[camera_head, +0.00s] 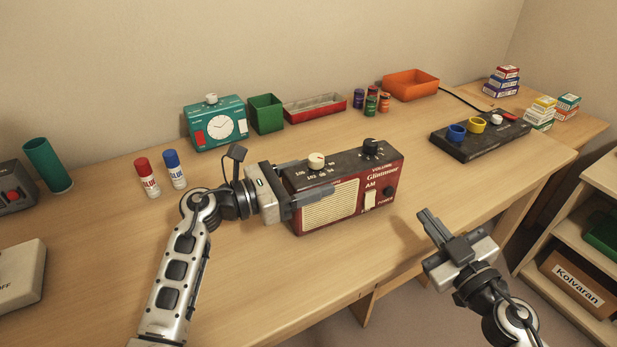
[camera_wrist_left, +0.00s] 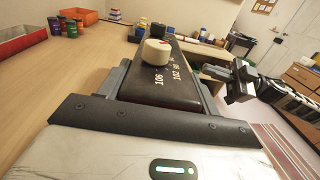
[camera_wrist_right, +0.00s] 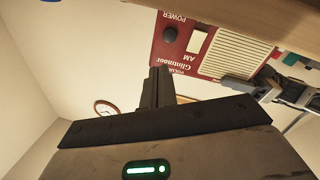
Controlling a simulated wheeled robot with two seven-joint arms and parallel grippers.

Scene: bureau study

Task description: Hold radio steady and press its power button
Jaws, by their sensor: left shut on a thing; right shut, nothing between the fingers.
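The red radio (camera_head: 345,190) with a black top and cream speaker grille stands upright on the desk in the head view. Its dark round power button (camera_head: 389,192) is at the right of the front face, beside a cream AM switch (camera_head: 370,200). My left gripper (camera_head: 305,192) is shut on the left end of the radio, one finger across the front. The left wrist view shows the radio's top (camera_wrist_left: 175,75) between the fingers. My right gripper (camera_head: 430,222) is shut and empty, in front of and right of the radio, apart from it. The right wrist view shows the power button (camera_wrist_right: 170,34) upside down beyond the fingertips.
Glue sticks (camera_head: 147,178) stand left of my left gripper. A black panel (camera_head: 480,137) lies at the right.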

